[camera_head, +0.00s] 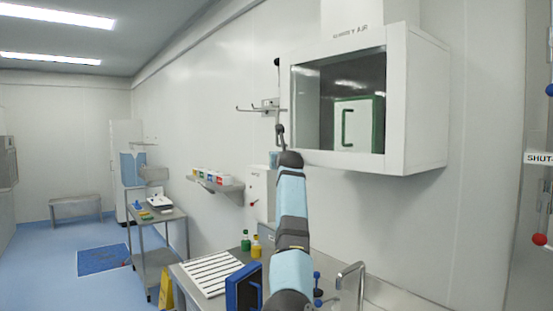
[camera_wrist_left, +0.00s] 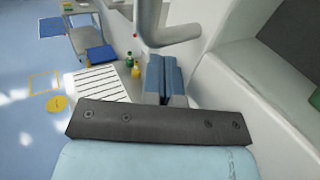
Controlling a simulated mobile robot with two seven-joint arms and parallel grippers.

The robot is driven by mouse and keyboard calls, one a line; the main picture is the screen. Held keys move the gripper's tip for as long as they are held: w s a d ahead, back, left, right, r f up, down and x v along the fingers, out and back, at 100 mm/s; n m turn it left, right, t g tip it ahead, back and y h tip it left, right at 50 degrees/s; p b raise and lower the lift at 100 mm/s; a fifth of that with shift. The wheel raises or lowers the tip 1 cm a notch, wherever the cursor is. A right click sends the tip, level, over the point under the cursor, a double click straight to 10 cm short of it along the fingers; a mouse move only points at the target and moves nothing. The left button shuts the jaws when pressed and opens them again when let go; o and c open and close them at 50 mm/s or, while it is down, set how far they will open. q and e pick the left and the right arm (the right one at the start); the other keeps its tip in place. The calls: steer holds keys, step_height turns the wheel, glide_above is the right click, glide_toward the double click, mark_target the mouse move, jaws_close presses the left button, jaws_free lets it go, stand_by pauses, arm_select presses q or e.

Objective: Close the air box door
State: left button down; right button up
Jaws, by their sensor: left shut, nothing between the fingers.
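The air box (camera_head: 425,100) is a white wall-mounted box at the upper right of the head view, with lettering ending in "AIR" above it. Its front shows a dark square (camera_head: 312,95) with a green-edged panel and handle shape (camera_head: 358,125) in it. I cannot tell whether this is glass with a reflection or an open inside. My left arm rises in front of the bench. My left gripper (camera_head: 280,130) is shut and empty at the box's lower left edge; touching or apart is unclear. My right gripper is out of view.
Below are a bench with a white slatted rack (camera_head: 210,272), a yellow bottle (camera_head: 256,247), a green bottle (camera_head: 246,241) and a tap (camera_head: 352,280). A wall hook rack (camera_head: 262,108) is left of the box. The floor (camera_head: 50,255) at left is largely clear.

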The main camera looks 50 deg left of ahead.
arm_select(q)
steer(key=shift+m+t+h, duration=0.7)
steer(key=shift+t, duration=0.2)
steer(key=w, duration=0.4)
steer(key=shift+w+a+r+p, duration=0.1)
steer(key=shift+w+a+p, duration=0.15)
steer(key=shift+p, duration=0.1)
steer(key=shift+s+r, duration=0.1)
steer(key=shift+r, duration=0.2)
